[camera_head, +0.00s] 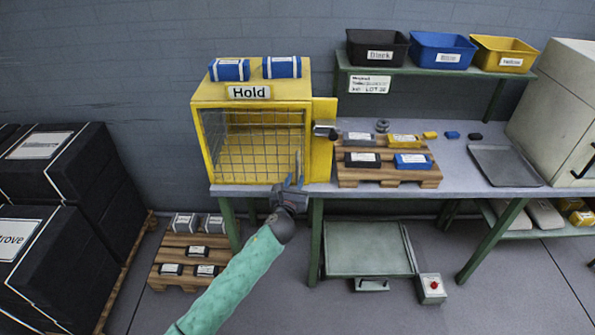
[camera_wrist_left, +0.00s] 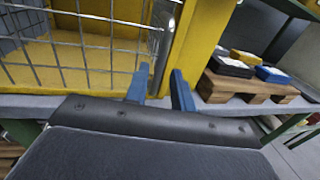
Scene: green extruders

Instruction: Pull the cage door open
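The yellow cage (camera_head: 250,95), labelled "Hold", stands on the left end of the bench. Its wire mesh door (camera_head: 240,150) covers the front and looks shut. The mesh also shows in the left wrist view (camera_wrist_left: 75,50). A grey upright handle (camera_wrist_left: 160,45) runs along the door's right edge. My left gripper (camera_head: 292,181) is at the lower right corner of the door. In the left wrist view its two blue fingers (camera_wrist_left: 160,85) are apart, and the handle shows just beyond the gap between them. I cannot tell whether they touch it. My right gripper is out of view.
Two blue packs (camera_head: 255,69) lie on the cage top. A wooden pallet (camera_head: 388,175) with several packs sits right of the cage. Bins (camera_head: 442,50) line the shelf behind. Black crates (camera_head: 45,205) stand at left. A floor pallet (camera_head: 190,255) lies below the cage.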

